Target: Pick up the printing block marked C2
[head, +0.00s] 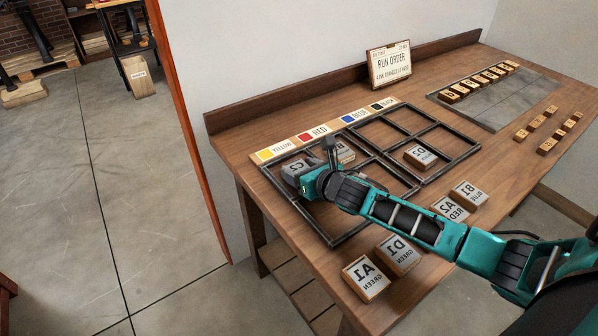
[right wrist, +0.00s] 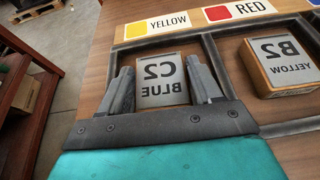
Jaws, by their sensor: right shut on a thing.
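The block marked C2 (right wrist: 162,82), with mirrored letters and the word BLUE on its pale top face, is between the two fingers of my right gripper (right wrist: 164,92) in the right wrist view. The fingers are shut on its left and right sides. In the head view the C2 block (head: 293,168) shows partly beside the right gripper (head: 312,166), at the back-left compartment of the left black frame (head: 333,243). I cannot tell whether it touches the table. My left gripper is in neither view.
Block B2 (right wrist: 286,62) lies in the neighbouring compartment, close to the right finger. D2 (head: 420,156) lies in the right frame. Blocks A1 (head: 366,277), D1 (head: 398,253), A2 (head: 450,208) and B1 (head: 468,193) stand in front. Colour cards (head: 313,134) line the back.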

